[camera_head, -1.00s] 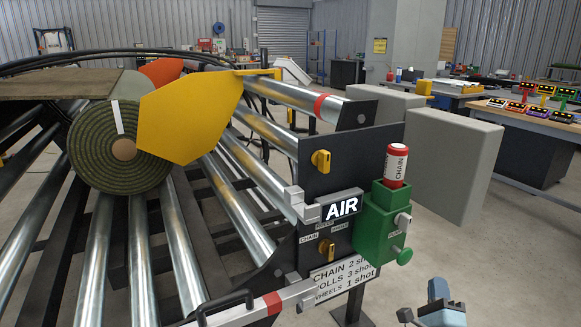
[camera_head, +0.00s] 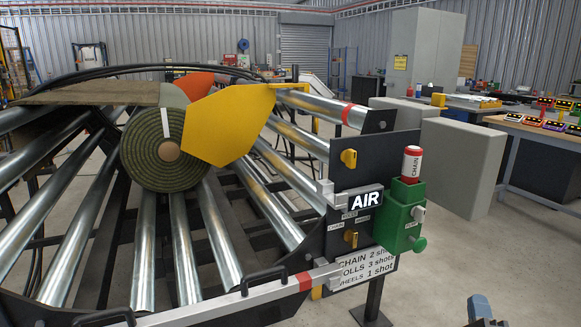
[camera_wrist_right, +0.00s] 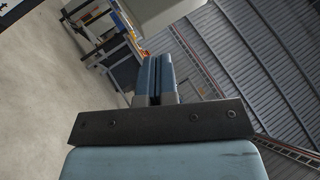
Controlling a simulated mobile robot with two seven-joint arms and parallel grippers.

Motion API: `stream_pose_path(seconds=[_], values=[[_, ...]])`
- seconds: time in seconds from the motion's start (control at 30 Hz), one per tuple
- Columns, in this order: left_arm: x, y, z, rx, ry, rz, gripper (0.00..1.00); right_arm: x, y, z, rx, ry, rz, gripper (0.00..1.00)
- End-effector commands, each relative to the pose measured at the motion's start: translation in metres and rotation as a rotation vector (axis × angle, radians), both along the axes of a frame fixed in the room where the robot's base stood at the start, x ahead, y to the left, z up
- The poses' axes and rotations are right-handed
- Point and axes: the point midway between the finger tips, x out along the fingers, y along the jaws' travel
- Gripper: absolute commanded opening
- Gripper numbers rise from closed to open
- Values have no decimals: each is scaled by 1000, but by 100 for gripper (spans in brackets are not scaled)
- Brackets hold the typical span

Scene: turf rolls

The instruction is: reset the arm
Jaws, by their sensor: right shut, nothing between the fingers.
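My right gripper (camera_head: 482,310) shows only in part at the bottom right edge of the head view, over bare floor and apart from the machine. In the right wrist view its two blue-grey fingers (camera_wrist_right: 153,77) lie together, shut with nothing held. My left gripper is in neither view.
A roller machine (camera_head: 215,240) fills the left and middle, carrying a turf roll (camera_head: 168,165) beside a yellow plate (camera_head: 228,125). Its corner holds the AIR panel (camera_head: 366,200), a green pump box (camera_head: 393,225) and a CHAIN bottle (camera_head: 413,160).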

Motion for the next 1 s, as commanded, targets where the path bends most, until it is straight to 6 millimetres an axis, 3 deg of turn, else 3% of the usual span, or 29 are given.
stream_pose_path(seconds=[0.2,0.53,0.6,0.77,0.87,1.0], values=[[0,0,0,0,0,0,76,2,-37,23,-158,0,11,0],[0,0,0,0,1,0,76,5,-83,65,-380,-1,28,0],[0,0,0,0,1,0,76,-4,-47,51,-466,36,61,0],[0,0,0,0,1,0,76,-27,15,32,-690,91,119,0],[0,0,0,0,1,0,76,-48,58,20,-854,113,159,0],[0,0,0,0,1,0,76,-92,125,3,-1127,119,220,0]])
